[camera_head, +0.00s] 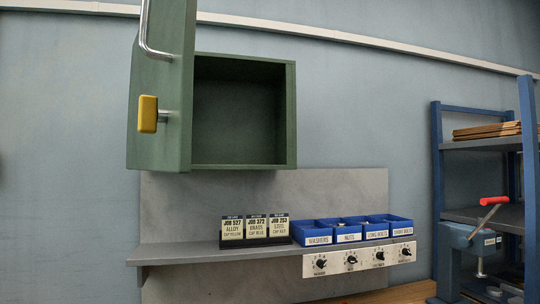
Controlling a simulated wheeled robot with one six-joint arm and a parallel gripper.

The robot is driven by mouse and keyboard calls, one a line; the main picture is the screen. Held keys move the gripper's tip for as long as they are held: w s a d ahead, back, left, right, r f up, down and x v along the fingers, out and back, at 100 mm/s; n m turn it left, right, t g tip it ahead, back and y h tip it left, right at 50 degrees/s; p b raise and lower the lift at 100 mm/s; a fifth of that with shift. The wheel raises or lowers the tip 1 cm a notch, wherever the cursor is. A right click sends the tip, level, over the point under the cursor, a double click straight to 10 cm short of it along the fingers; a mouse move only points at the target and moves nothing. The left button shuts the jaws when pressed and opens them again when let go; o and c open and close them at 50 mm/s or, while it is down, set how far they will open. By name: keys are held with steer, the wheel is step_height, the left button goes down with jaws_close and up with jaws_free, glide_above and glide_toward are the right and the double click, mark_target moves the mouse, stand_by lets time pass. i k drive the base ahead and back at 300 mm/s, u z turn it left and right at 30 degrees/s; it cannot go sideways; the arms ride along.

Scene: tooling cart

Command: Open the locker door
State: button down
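The green locker (291,120) hangs on the wall above a grey shelf. Its door (172,88) is hinged on the left and stands swung wide open toward me. The door carries a curved metal handle (145,40) near its top and a yellow knob (148,114) on a metal stem lower down. The inside of the locker (238,110) shows and looks empty and dark. My gripper and arm are not in view.
The grey shelf (210,254) below holds job cards (255,229) and blue bins (347,231), with several dials (351,259) on its front. At right stands a blue rack (437,180) with a red-handled vise (470,236). The wall left of the door is clear.

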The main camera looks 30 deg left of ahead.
mark_target(163, 56)
steer(key=z, duration=1.2)
steer(key=k, duration=0.65)
steer(key=u, duration=2.05)
